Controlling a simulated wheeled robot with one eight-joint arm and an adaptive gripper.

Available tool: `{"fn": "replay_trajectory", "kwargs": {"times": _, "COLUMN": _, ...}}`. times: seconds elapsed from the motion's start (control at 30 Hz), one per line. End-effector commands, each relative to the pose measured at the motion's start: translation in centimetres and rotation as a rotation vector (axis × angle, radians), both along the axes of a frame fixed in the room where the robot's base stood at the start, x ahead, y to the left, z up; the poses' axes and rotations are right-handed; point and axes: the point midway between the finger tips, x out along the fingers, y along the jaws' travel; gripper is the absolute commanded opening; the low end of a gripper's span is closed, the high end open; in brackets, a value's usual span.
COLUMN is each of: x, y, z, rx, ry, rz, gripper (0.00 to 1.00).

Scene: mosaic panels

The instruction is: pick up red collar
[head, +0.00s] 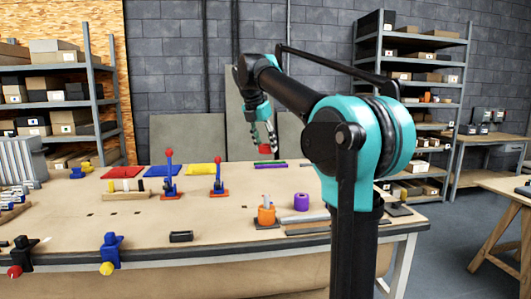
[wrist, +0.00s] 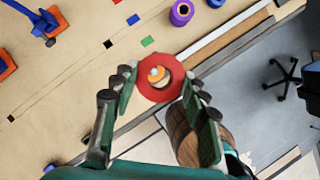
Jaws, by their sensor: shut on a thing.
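The red collar (wrist: 160,78) is a flat red ring between the fingertips of my gripper (wrist: 158,84) in the wrist view. The fingers are shut on it from both sides. An orange thing with a pale top (wrist: 157,73) shows through its hole. In the head view, the collar (head: 265,149) is a small red patch below my gripper (head: 264,135), held above the far part of the workbench (head: 230,230).
An orange holder (head: 266,215) with pale rods and a purple ring (head: 301,202) stand on the bench. Red-and-blue lever clamps (head: 169,180) stand to the left. Grey bars (head: 307,225) lie near the right edge. Shelves (head: 410,70) stand behind.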

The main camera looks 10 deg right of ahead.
Motion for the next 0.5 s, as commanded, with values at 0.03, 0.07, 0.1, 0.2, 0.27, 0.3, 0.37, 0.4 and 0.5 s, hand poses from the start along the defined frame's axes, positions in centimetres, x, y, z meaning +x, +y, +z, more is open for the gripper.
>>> {"fn": "replay_trajectory", "kwargs": {"times": 0.03, "x": 0.0, "y": 0.0, "z": 0.4, "rx": 0.0, "ry": 0.0, "rz": 0.0, "gripper": 0.0}}
{"fn": "replay_trajectory", "kwargs": {"times": 0.07, "x": 0.0, "y": 0.0, "z": 0.6, "rx": 0.0, "ry": 0.0, "rz": 0.0, "gripper": 0.0}}
{"fn": "replay_trajectory", "kwargs": {"times": 0.1, "x": 0.0, "y": 0.0, "z": 0.9, "rx": 0.0, "ry": 0.0, "rz": 0.0, "gripper": 0.0}}
{"fn": "replay_trajectory", "kwargs": {"times": 0.2, "x": 0.0, "y": 0.0, "z": 1.6, "rx": 0.0, "ry": 0.0, "rz": 0.0, "gripper": 0.0}}
{"fn": "replay_trajectory", "kwargs": {"times": 0.27, "x": 0.0, "y": 0.0, "z": 2.0, "rx": 0.0, "ry": 0.0, "rz": 0.0, "gripper": 0.0}}
{"fn": "replay_trajectory", "kwargs": {"times": 0.3, "x": 0.0, "y": 0.0, "z": 2.3, "rx": 0.0, "ry": 0.0, "rz": 0.0, "gripper": 0.0}}
{"fn": "replay_trajectory", "kwargs": {"times": 0.37, "x": 0.0, "y": 0.0, "z": 2.7, "rx": 0.0, "ry": 0.0, "rz": 0.0, "gripper": 0.0}}
{"fn": "replay_trajectory", "kwargs": {"times": 0.4, "x": 0.0, "y": 0.0, "z": 3.0, "rx": 0.0, "ry": 0.0, "rz": 0.0, "gripper": 0.0}}
{"fn": "replay_trajectory", "kwargs": {"times": 0.5, "x": 0.0, "y": 0.0, "z": 3.7, "rx": 0.0, "ry": 0.0, "rz": 0.0, "gripper": 0.0}}
